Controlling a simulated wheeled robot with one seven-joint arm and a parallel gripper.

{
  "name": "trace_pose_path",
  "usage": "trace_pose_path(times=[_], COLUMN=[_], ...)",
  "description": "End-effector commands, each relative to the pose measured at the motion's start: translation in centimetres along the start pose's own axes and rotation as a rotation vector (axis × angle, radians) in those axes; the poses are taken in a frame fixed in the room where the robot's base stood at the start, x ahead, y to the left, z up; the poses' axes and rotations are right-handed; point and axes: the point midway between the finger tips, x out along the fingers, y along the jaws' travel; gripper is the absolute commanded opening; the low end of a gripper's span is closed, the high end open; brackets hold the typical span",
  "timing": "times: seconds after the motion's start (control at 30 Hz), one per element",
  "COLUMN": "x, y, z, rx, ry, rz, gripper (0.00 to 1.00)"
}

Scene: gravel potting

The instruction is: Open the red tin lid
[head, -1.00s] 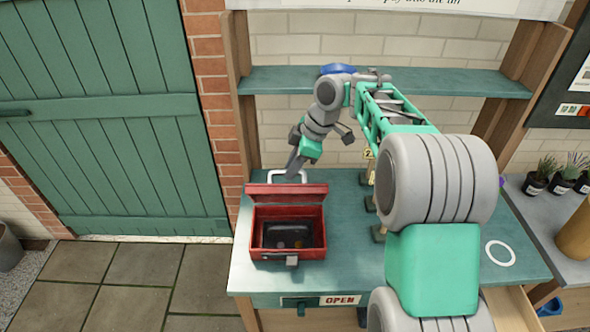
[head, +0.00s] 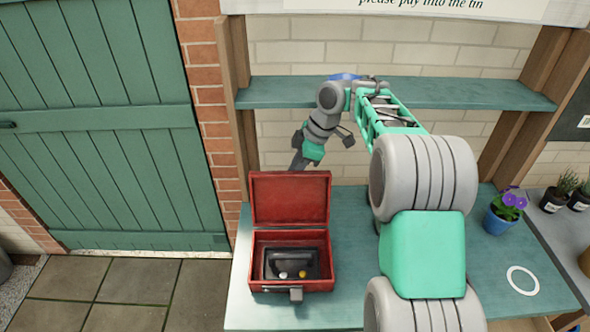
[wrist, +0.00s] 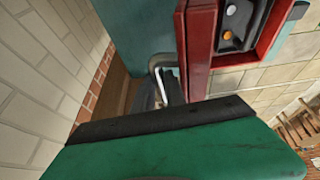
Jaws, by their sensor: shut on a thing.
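The red tin (head: 258,272) stands on the green bench with its lid (head: 290,200) raised, the lid's inner face showing. Inside is a black tray (head: 275,262) with a few coins. A small catch (head: 296,294) is on the front. My gripper (wrist: 166,86) is behind the lid and shut on the lid's pale metal handle (wrist: 160,62), as the wrist view shows. In the head view the handle and my fingertips are hidden behind the lid. The tin's red edge (wrist: 199,50) also shows in the wrist view.
A shelf (head: 420,93) crosses the wall behind the bench. A purple-flowered pot (head: 500,216) and a white ring mark (head: 522,281) are on the right. The bench (head: 345,250) just right of the tin is clear. A green door (head: 95,120) is at left.

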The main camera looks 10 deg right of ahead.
Motion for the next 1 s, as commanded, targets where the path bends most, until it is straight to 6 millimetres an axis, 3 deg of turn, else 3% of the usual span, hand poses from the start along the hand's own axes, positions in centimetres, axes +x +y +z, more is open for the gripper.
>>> trace_pose_path(times=[0.6, 0.63, 0.9, 1.0], x=[0.06, 0.06, 0.39, 0.55], y=[1.08, 1.09, 0.87, 0.77], z=[0.55, 0.56, 0.55, 0.57], rx=[0.006, 0.006, 0.008, 0.008], ry=[0.004, 0.004, 0.004, 0.004], rz=[0.026, 0.026, 0.018, 0.014], gripper=[0.0, 0.17, 0.38, 0.38])
